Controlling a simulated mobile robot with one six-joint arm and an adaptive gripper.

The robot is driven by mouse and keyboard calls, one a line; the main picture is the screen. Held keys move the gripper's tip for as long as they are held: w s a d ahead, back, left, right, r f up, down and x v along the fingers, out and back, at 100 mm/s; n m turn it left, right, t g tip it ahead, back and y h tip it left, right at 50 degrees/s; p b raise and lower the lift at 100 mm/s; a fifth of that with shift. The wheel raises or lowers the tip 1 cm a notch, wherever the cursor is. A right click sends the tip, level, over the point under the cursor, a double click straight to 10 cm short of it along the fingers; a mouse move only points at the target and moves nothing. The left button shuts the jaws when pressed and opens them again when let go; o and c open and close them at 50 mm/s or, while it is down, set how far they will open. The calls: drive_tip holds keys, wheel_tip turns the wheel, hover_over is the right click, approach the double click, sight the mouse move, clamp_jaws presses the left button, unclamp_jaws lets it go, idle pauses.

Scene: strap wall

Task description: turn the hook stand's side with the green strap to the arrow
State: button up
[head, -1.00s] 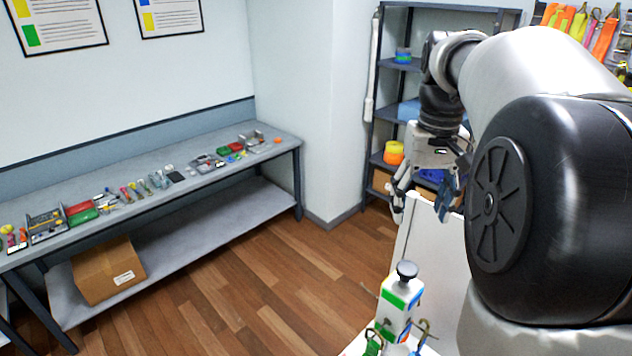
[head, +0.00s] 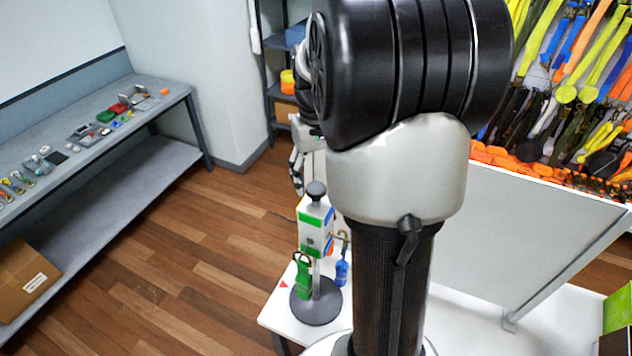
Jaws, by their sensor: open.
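The hook stand (head: 312,228) stands upright on the white table, with a round dark base (head: 316,304), a white block with coloured labels and a black knob (head: 317,190) on top. A green strap (head: 303,278) hangs from a hook on its left front side. A blue strap (head: 342,270) hangs on its right side. A small red arrow (head: 283,284) lies on the table left of the base. My gripper (head: 297,172) is partly hidden behind my arm; its visible finger is up behind and left of the knob, apart from the stand.
The white table (head: 272,318) has a near left corner close to the stand. A white panel (head: 540,240) stands on the right, before a wall of hanging straps (head: 560,90). A grey workbench (head: 100,130) runs along the left wall. Wooden floor lies between.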

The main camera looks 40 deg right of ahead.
drive_tip(key=shift+f, duration=1.2)
drive_tip(key=shift+c, duration=0.5)
clamp_jaws()
